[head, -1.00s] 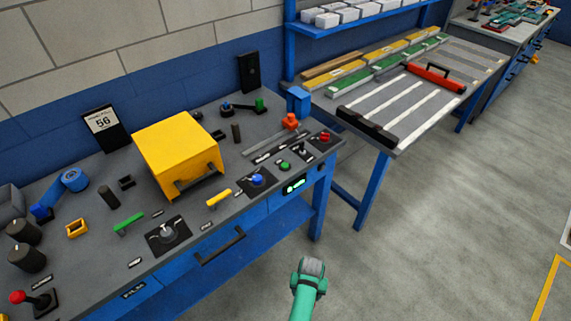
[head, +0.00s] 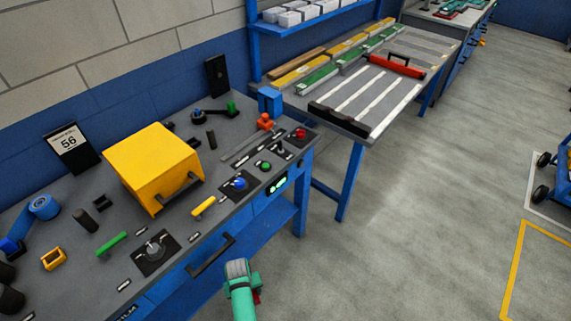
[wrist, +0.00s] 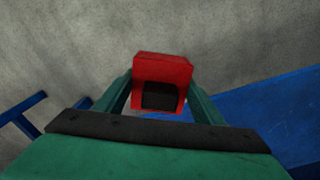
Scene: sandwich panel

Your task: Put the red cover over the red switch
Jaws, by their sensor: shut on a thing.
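My gripper (wrist: 160,104) is shut on the red cover (wrist: 163,68), a small box-like piece whose dark hollow opening faces the wrist camera. In the head view, my green arm is low in front of the bench edge. A sliver of the red cover (head: 257,297) shows beside it; the fingers are hidden there. A red switch (head: 299,134) sits on a black plate at the bench's right end. The cover is well apart from it, in front of and below the bench top.
The grey bench top (head: 215,150) carries a yellow box (head: 150,160), a blue knob (head: 239,183), a green button (head: 265,167), a yellow handle (head: 203,206) and an orange-red piece (head: 265,122). A drawer handle (head: 212,255) juts from the front.

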